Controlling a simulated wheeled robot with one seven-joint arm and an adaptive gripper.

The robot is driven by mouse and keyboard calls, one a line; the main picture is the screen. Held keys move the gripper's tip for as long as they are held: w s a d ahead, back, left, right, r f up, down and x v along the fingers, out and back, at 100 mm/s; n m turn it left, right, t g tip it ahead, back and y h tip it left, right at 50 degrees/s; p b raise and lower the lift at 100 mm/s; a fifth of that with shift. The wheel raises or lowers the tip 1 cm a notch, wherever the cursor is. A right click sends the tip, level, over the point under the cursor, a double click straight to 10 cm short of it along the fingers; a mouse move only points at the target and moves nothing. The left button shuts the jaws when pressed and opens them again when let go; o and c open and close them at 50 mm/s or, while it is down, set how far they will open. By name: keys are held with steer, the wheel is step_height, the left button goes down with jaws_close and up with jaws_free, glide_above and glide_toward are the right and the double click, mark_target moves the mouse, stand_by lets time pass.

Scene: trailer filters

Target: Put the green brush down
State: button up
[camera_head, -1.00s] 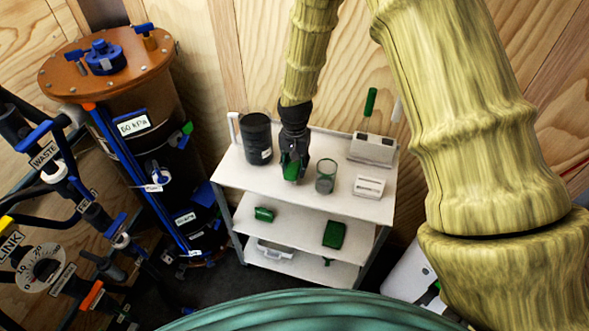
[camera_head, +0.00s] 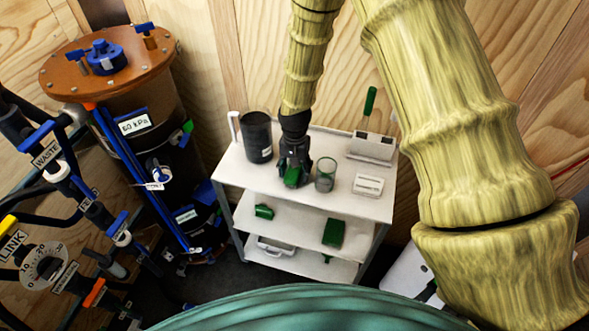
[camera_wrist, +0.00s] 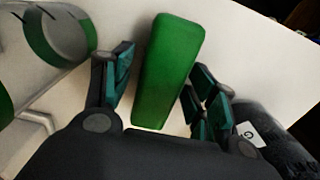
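The green brush (camera_head: 292,177) is at the top shelf of the white cart, low under my gripper (camera_head: 294,165). In the wrist view the brush (camera_wrist: 166,70) shows as a long green block between the two fingers of my gripper (camera_wrist: 160,82). The fingers are spread, with a pale gap between the left finger and the brush. The right finger is close to the brush; I cannot tell if it touches. The brush looks to be on or just above the shelf top; its underside is hidden.
The white cart (camera_head: 235,172) carries a black canister (camera_head: 256,138) left of my gripper and a glass jar (camera_head: 325,174) close on its right. A white box (camera_head: 372,147) and a small white block (camera_head: 368,186) stand farther right. Green items lie on the middle shelf.

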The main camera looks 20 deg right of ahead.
step_height(320, 180, up, 12)
steer(key=b, duration=0.2)
steer(key=shift+r+b, duration=0.15)
steer(key=shift+b, duration=0.25)
stand_by(0.4)
stand_by(0.4)
